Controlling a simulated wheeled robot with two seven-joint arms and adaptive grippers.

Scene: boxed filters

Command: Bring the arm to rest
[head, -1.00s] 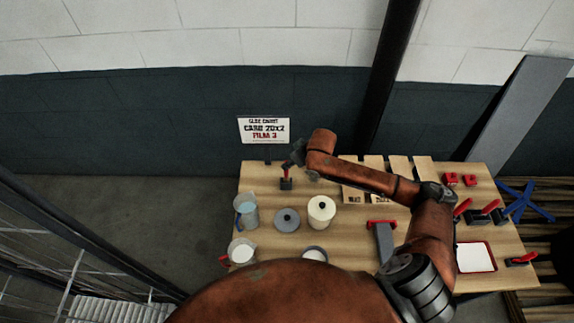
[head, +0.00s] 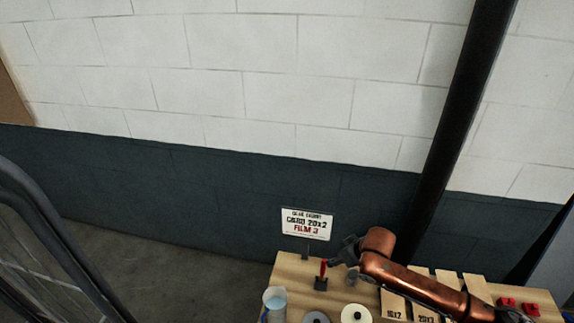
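My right arm (head: 415,284) comes in from the lower right in the head view and reaches left across the back of a wooden table. Its dark gripper (head: 345,252) is near the table's back edge, just above and right of a small red-handled clamp (head: 322,278). The gripper is small and dark, so I cannot tell whether its fingers are open or shut. I see nothing clearly held in it. My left gripper is out of view.
The wooden table (head: 289,268) is cut off at the bottom. A glass jug (head: 275,301), a grey lid (head: 316,318) and a cream pot (head: 355,314) stand in front. Labelled wooden slats (head: 393,305) and red parts (head: 531,309) lie right. A sign (head: 307,224) and black post (head: 462,125) stand behind.

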